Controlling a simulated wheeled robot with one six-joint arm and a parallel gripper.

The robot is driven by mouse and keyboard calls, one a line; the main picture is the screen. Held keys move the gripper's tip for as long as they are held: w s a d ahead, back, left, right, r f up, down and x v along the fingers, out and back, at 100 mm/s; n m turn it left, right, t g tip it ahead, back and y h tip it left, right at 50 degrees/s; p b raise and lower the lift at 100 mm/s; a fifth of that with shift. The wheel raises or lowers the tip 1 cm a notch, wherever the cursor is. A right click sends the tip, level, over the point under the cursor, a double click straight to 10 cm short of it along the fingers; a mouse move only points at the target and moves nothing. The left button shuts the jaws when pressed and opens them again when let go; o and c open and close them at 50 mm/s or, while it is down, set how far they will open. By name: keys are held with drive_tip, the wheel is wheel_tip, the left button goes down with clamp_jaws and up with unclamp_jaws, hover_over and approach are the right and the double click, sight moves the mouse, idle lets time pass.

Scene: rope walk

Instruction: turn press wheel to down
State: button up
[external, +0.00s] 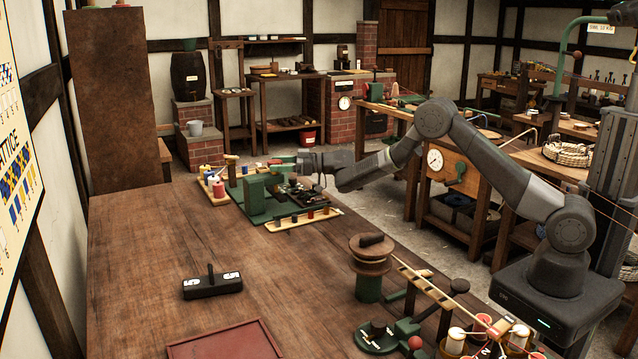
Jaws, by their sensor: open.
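A green press-like machine (257,191) stands at the far end of the long wooden table, on a green base with small dark parts beside it. I cannot make out its wheel clearly; it is small or hidden near my gripper, so its position cannot be read. My gripper (301,163) reaches in from the right, level with the top of the machine and just to its right. It is open, and I see nothing held in it. I cannot tell whether it touches the machine.
Coloured spools (217,187) stand left of the machine, and a pale strip with several pegs (303,220) lies in front. A wooden reel (371,252) stands at the right edge. The table's middle is clear.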

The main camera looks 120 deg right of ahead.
drive_tip(key=shift+x, duration=0.85)
drive_tip(key=c, duration=1)
drive_tip(key=shift+f+h+b, duration=0.15)
drive_tip(key=shift+h+b, duration=0.35)
drive_tip(key=shift+b, duration=0.15)
drive_tip(key=m+g+h+b, duration=0.1)
drive_tip(key=m+h+b, duration=0.1)
drive_tip(key=b, duration=0.2)
drive_tip(key=shift+g, duration=0.3)
drive_tip(key=m+g+h+b, duration=0.1)
drive_tip(key=b, duration=0.2)
drive_tip(key=shift+b, duration=0.3)
drive_tip(key=b, duration=0.2)
drive_tip(key=m+g+h+b, duration=0.1)
drive_tip(key=b, duration=0.1)
drive_tip(key=shift+s+d+r+h, duration=0.15)
drive_tip(key=shift+d+r+h, duration=0.05)
drive_tip(key=shift+r+h, duration=0.1)
drive_tip(key=m+g+b, duration=0.1)
drive_tip(key=b, duration=0.3)
drive_tip(key=shift+f+h, duration=0.15)
drive_tip(key=shift+h, duration=0.15)
